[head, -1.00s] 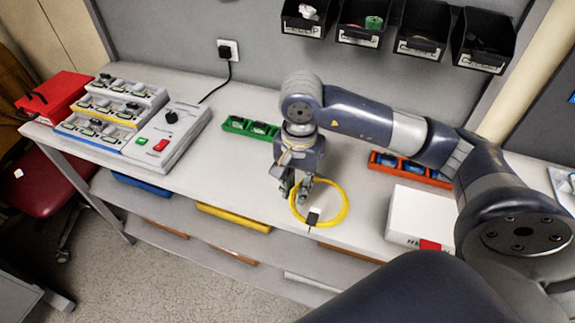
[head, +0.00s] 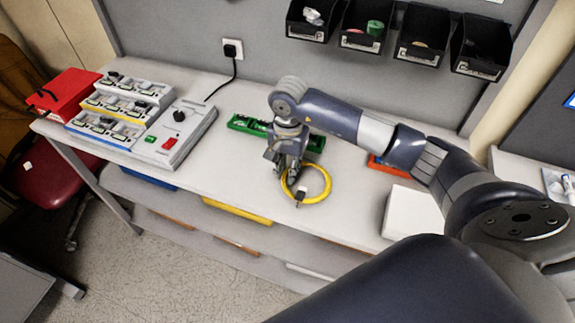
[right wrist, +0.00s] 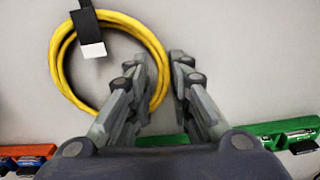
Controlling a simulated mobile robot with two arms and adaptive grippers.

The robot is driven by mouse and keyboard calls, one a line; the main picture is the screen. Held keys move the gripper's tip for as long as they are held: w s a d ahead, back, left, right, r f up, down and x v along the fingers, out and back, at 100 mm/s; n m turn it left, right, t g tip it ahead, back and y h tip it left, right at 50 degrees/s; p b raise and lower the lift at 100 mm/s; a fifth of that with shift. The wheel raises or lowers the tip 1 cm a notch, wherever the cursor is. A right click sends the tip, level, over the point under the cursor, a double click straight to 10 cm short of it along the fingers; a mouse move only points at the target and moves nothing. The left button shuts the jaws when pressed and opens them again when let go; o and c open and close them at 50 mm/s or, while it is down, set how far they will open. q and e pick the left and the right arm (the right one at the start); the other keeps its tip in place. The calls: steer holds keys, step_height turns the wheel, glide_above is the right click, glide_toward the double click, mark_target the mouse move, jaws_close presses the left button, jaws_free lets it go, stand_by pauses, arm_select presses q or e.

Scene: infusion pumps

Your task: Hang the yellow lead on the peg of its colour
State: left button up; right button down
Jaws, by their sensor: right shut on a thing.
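The yellow lead (head: 326,190) is a coiled ring with a black strap and a white tag. In the head view it hangs at my right gripper (head: 286,172), over the middle of the table. In the right wrist view my right gripper (right wrist: 158,68) is shut on the right side of the yellow lead (right wrist: 66,84), with one finger on each side of the coil. The strap and tag are at the coil's top. How high the coil is above the table is hard to tell. No peg shows in these views. My left gripper is not in view.
A green tray (head: 240,123) lies behind my right gripper, and an orange tray (head: 377,167) is to the right. A white box (head: 405,208) stands near the front edge. A grey control box (head: 178,133) is at the left. Black bins (head: 422,35) hang on the wall.

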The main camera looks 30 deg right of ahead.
steer(key=shift+f, duration=0.2)
steer(key=c, duration=1.4)
jaws_free()
steer(key=shift+r, duration=0.1)
steer(key=shift+c, duration=0.2)
